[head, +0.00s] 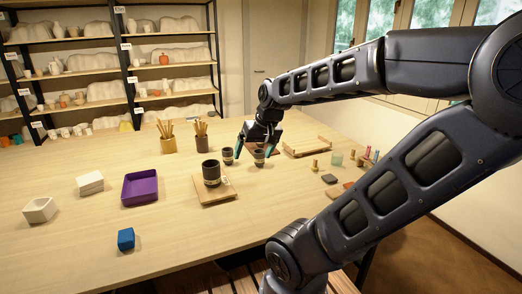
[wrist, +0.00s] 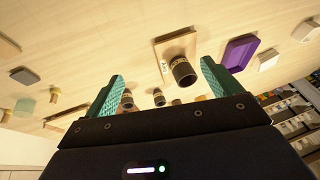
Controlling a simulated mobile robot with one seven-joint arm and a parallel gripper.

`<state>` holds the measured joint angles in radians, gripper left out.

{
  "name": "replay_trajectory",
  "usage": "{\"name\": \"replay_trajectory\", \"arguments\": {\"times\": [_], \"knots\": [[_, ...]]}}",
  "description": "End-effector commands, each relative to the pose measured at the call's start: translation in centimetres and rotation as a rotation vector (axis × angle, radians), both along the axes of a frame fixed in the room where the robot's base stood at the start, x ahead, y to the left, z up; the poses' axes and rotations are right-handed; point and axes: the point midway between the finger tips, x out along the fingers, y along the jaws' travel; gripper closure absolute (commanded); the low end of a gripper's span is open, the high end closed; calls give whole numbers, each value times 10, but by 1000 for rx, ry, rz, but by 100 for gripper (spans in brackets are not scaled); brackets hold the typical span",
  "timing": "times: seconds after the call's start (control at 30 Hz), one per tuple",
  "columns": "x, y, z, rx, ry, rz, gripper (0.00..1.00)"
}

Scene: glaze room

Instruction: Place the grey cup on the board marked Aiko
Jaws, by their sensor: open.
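Several dark cups with tan bands stand on the table; I cannot tell which is the grey one. A larger dark cup (head: 211,172) stands upright on a light wooden board (head: 213,195); its label is too small to read. In the wrist view the same cup (wrist: 183,72) and board (wrist: 160,47) show. Two smaller cups stand behind it, a left one (head: 227,156) and a right one (head: 259,158). My gripper (head: 256,152) is open and empty, near these two cups in the head view. Its teal fingers (wrist: 163,72) are spread in the wrist view.
A purple tray (head: 141,187), blue block (head: 126,239) and white dishes (head: 90,183) lie to the left. Tool pots (head: 168,145) stand behind. A wooden tray (head: 307,147) and small pieces (head: 329,179) lie to the right. The front middle is clear.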

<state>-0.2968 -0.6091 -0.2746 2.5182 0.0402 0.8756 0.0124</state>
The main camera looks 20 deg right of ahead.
Motion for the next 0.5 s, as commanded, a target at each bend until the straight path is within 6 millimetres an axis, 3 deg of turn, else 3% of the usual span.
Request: {"name": "replay_trajectory", "arguments": {"times": [0.23,0.5], "knots": [[-31,-4,19,-114,-52,-31,10],[-47,-3,26,-193,-69,-48,10]]}}
